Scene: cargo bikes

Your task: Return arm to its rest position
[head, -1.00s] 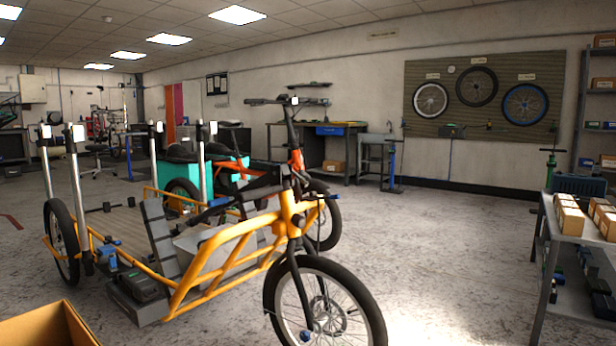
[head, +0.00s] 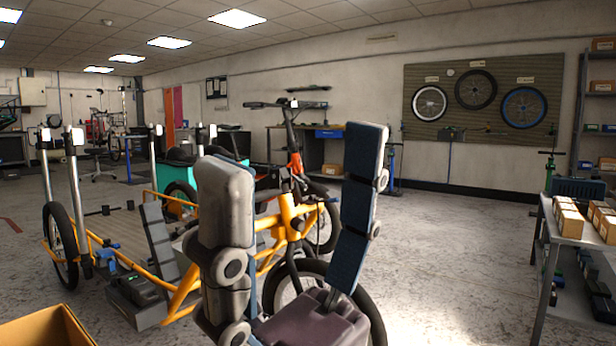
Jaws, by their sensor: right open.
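My right gripper (head: 296,185) stands upright in the lower middle of the head view. Its two padded fingers point up and are spread wide apart, with nothing between them. It is in front of the yellow cargo bike (head: 180,306) and hides much of that bike's front frame and part of its front wheel. I cannot tell how far the gripper is from the bike. My left gripper is not in view.
A grey table (head: 574,233) with small cardboard boxes stands at the right. A cardboard box (head: 65,325) is at the lower left. Wheels hang on a wall board (head: 425,77) at the back. The floor (head: 450,250) between bike and right table is clear.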

